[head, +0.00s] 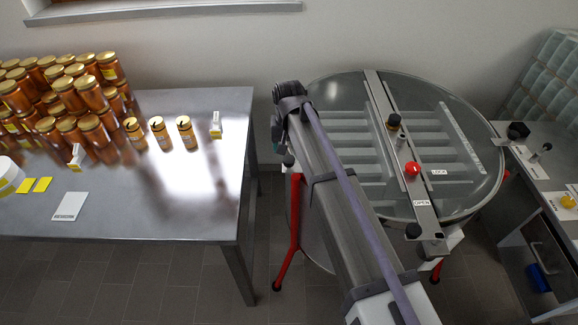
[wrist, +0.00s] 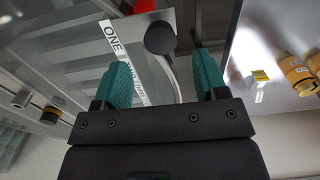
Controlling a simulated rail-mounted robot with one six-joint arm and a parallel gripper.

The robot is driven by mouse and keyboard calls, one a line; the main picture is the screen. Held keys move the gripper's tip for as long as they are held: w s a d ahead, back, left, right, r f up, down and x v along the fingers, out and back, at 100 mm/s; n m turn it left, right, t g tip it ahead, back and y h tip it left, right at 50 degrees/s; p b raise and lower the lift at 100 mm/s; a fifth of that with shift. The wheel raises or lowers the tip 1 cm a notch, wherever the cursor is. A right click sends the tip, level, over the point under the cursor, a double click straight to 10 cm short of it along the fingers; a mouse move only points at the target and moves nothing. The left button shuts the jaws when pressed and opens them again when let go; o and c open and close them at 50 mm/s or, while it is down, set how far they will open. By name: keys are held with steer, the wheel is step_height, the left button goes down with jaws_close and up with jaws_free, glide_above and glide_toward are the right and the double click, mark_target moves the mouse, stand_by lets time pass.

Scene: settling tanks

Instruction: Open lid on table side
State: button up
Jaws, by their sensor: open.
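The round tank has a clear lid in two halves, split by a metal bar (head: 385,110). The table-side lid half (head: 335,92) lies flat and shut on the left, partly hidden by my arm. Its black knob (head: 288,160) is at the left rim. In the wrist view the black knob (wrist: 160,38) sits just beyond my fingertips, between them in the picture, near a label reading "ONE" (wrist: 112,38). My gripper (wrist: 161,68) has teal fingers, spread apart with nothing held. In the head view my gripper (head: 277,132) is mostly hidden at the lid's left edge.
A red knob (head: 412,169) stands on the bar between "OPEN" and "LOCK" labels. A steel table (head: 215,190) with honey jars (head: 75,95) stands left, a gap separating it from the tank. A side bench (head: 545,170) stands right.

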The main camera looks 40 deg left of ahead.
mark_target(289, 159)
step_height(289, 159, down, 5)
steer(key=b, duration=0.3)
steer(key=shift+f, duration=0.2)
steer(key=shift+r, duration=0.15)
steer(key=shift+r, duration=0.1)
jaws_close()
